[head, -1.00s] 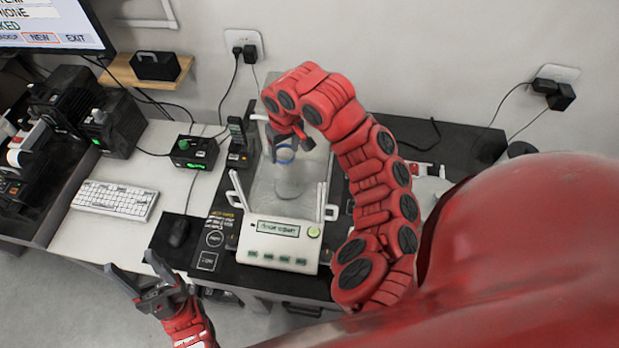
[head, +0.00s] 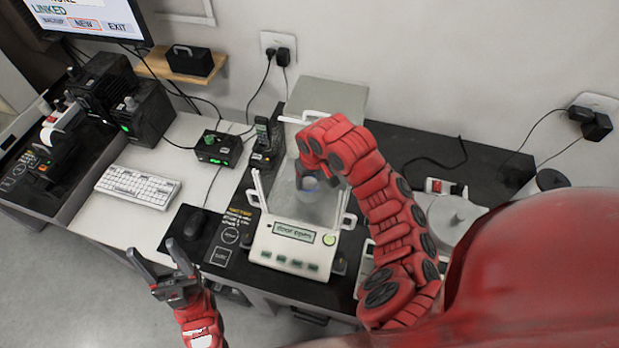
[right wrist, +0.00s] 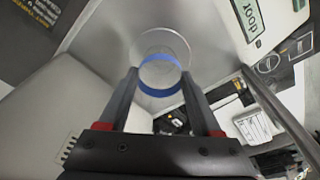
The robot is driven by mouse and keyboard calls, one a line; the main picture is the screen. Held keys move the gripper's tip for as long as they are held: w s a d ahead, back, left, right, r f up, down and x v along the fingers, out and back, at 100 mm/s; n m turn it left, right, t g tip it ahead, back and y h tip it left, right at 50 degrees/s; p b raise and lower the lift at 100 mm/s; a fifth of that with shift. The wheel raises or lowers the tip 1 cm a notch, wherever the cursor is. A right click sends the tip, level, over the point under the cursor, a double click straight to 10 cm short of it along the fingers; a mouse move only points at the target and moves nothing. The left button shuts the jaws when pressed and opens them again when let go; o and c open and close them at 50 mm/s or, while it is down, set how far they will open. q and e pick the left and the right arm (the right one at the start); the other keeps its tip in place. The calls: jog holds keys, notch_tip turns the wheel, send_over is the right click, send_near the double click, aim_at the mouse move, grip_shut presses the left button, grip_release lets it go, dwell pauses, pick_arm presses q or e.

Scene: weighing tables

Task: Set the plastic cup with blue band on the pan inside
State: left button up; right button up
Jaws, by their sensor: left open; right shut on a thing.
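The clear plastic cup with its blue band (right wrist: 160,75) is between the fingertips of my right gripper (right wrist: 158,80), which is shut on it. A pale round disc, apparently the pan (right wrist: 160,38), lies behind the cup in the right wrist view. I cannot tell whether the cup touches it. My left gripper (head: 164,268) is open and empty, in front of the table at the lower left.
Chamber walls and white handles stand close around my right gripper. A grey lidded vessel (head: 452,218) stands to the right.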

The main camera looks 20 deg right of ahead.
jog(key=shift+d+f, duration=0.1)
jog(key=shift+f, duration=0.1)
jog(key=o, duration=1.4)
jog(key=shift+o, duration=0.2)
jog(key=shift+r, duration=0.1)
jog(key=shift+r, duration=0.2)
notch_tip(320, 180, up, 2)
jog(key=shift+r+b, duration=0.1)
jog(key=shift+b, duration=0.45)
notch_tip(320, 180, up, 10)
jog(key=s+p, duration=0.1)
jog(key=p, duration=0.2)
jog(key=shift+s+d+f, duration=0.15)
jog(key=shift+s+f, duration=0.1)
jog(key=shift+s, duration=0.1)
